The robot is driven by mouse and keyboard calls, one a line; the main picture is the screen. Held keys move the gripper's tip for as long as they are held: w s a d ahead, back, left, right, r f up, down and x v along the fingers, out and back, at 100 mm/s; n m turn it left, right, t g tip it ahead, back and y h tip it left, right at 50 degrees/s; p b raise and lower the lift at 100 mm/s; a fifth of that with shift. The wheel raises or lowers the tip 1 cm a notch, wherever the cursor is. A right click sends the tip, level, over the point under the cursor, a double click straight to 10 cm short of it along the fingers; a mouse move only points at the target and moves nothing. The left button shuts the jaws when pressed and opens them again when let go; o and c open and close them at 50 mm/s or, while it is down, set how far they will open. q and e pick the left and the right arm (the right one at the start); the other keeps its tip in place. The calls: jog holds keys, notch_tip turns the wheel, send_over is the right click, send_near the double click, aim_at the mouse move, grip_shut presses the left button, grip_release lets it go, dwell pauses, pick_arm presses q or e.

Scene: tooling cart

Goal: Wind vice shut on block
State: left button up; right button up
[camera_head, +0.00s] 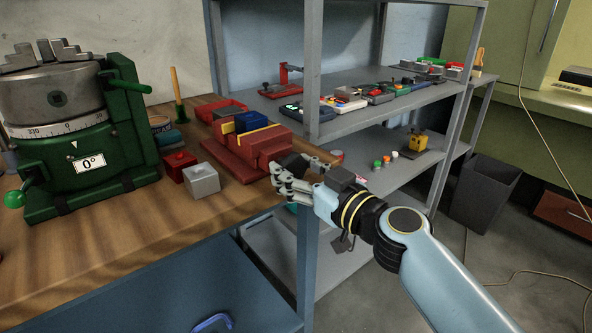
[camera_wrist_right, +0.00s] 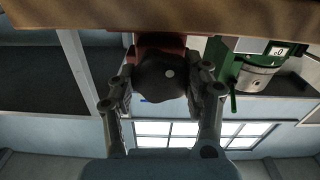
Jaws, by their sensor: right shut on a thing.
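The red vice (camera_head: 232,153) sits near the right end of the wooden bench top. A blue block (camera_head: 250,121) with a yellow strip beside it shows between its upright parts; I cannot tell whether the jaws touch it. My right gripper (camera_head: 287,175) is at the vice's near right end, shut on the dark vice handle (camera_head: 297,163). In the right wrist view, the gripper's fingers (camera_wrist_right: 163,88) lie on both sides of the dark round handle (camera_wrist_right: 162,76), with the red vice body (camera_wrist_right: 152,41) behind it. My left gripper is not in view.
A green rotary table with a chuck (camera_head: 85,178) stands at the left. A grey block (camera_head: 201,180) and a small red block (camera_head: 169,166) sit before the vice. A red tray (camera_head: 207,111) lies behind it. The grey shelf unit (camera_head: 312,75) stands close beyond the bench edge.

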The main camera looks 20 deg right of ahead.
jog(key=m+b, duration=0.1)
jog(key=m, duration=0.2)
jog(key=shift+f, duration=0.1)
jog(key=m+b, duration=0.1)
jog(key=m, duration=0.2)
jog(key=shift+m, duration=0.3)
jog(key=m, duration=0.3)
jog(key=shift+m, duration=0.3)
jog(key=m, duration=0.3)
jog(key=shift+m, duration=0.3)
jog(key=m, duration=0.3)
jog(key=shift+m+p, duration=0.3)
jog(key=shift+p, duration=0.05)
jog(key=m+p, duration=0.1)
jog(key=m, duration=0.3)
jog(key=shift+m, duration=0.3)
jog(key=m, duration=0.3)
jog(key=shift+m+p, duration=0.3)
jog(key=shift+p, duration=0.1)
jog(key=shift+f+m+p, duration=0.15)
jog(key=shift+m+p, duration=0.35)
jog(key=shift+m, duration=1.4)
